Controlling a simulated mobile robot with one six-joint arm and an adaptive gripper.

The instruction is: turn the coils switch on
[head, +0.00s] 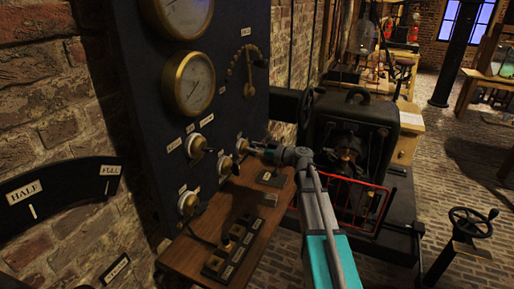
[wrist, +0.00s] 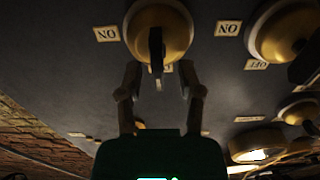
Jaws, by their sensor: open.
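A dark upright panel (head: 150,120) carries several brass rotary switches with small pale labels; I cannot read which one is marked coils. My gripper (head: 247,150) is at the panel's right part, close to a brass switch (head: 225,166). In the wrist view, my gripper (wrist: 160,78) is open, its two fingers reaching toward a brass switch (wrist: 160,28) with a dark lever (wrist: 156,45). The lever lies between the fingertips in the picture; I cannot tell whether they touch it. An upside-down ON label (wrist: 107,33) is beside this switch.
More brass switches, including one at the right (wrist: 283,32), sit close by. Two round gauges (head: 194,83) are above. A wooden shelf (head: 215,215) with dark blocks juts out below the panel. A dark machine with a red rail (head: 345,178) stands to the right.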

